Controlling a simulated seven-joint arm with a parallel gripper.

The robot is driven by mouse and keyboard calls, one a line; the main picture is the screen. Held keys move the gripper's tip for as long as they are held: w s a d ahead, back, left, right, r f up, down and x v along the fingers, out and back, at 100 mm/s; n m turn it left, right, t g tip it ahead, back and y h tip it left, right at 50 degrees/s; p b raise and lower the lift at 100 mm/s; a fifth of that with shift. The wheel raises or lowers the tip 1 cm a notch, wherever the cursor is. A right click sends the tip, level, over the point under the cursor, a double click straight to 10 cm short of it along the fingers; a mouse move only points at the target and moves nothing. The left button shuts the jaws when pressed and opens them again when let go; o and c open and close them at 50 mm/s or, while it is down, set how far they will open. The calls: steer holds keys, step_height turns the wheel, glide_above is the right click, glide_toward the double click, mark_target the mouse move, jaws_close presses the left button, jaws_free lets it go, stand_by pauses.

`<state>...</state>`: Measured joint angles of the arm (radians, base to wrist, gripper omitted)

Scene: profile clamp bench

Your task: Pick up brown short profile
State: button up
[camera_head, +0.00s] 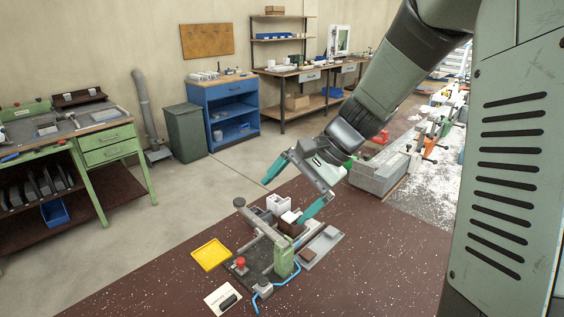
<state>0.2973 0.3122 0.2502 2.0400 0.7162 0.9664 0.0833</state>
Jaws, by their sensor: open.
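My gripper (283,202) is open, with its two teal fingers spread above the clamp fixture (252,238) on the brown speckled bench. A dark brown profile piece (288,229) sits in or beside the fixture, just below the right fingertip and partly hidden; I cannot tell whether they touch. A smaller brown block (308,254) lies on a grey plate (325,246) to the right. Which brown piece is the short profile is unclear at this size. White profile pieces (278,203) stand between and below the fingers.
A yellow tray (210,255) lies left of the fixture. A red button (240,262), a green clamp post (284,257), a blue hose (262,292) and a white card (222,299) are near the front. The bench is clear at the right front.

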steer(key=w+d+f+m+t+y, duration=0.3)
steer(key=w+f+m+y, duration=0.4)
steer(key=w+f, duration=0.55)
steer(key=m+t, duration=0.9)
steer(key=m, duration=0.2)
glide_toward(289, 218)
steer(key=shift+w+d+r+h, duration=0.4)
steer(key=shift+w+d+r, duration=0.1)
steer(key=shift+d+r, duration=0.2)
steer(key=f+m, duration=0.1)
steer(key=a+f, duration=0.1)
steer(key=shift+w+f+m+t+h, duration=0.1)
steer(key=shift+f+m+t+h, duration=0.2)
steer(key=shift+f+m+h, duration=0.1)
steer(key=x, duration=0.4)
steer(key=shift+w+a+f, duration=0.2)
steer(key=shift+a, duration=0.1)
steer(key=shift+x, duration=3.05)
steer(key=shift+r, duration=0.2)
steer(key=shift+c, duration=0.5)
steer(key=c, duration=1)
